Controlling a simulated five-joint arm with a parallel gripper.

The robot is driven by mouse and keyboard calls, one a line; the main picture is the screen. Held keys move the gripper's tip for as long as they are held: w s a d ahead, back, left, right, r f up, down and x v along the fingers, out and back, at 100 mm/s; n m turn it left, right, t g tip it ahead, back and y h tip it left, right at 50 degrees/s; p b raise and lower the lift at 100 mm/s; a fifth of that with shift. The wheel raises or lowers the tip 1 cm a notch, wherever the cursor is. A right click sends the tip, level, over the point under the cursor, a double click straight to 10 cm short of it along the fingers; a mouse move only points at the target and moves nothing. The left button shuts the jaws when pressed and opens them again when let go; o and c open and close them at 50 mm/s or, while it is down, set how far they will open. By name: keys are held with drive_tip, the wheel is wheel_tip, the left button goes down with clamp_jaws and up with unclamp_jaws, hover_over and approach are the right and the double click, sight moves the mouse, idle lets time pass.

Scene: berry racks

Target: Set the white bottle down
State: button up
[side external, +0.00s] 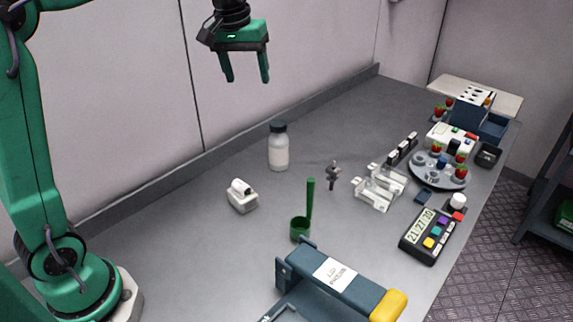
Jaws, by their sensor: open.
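The white bottle (278,152) with a dark cap stands upright on the grey table (215,265), near the back edge. My gripper (246,78) hangs well above the table, up and to the left of the bottle in the picture. Its two green fingers point down and are apart, with nothing between them. The gripper does not touch the bottle.
A small white device (242,196) and a green cup with an upright handle (300,228) stand in front of the bottle. A blue lever press (340,280) lies nearer. A timer (431,237) and a round berry rack (425,172) are at right.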

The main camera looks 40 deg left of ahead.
drive_tip(key=s+d+f+m+t, duration=0.1)
drive_tip(key=s+f+m, duration=0.1)
drive_tip(key=s, duration=0.9)
drive_tip(key=s+d+f+m+t, duration=0.2)
drive_tip(key=s+f, duration=0.3)
drive_tip(key=s, duration=0.7)
drive_tip(key=shift+s+f+m, duration=0.2)
drive_tip(key=shift+m, duration=0.5)
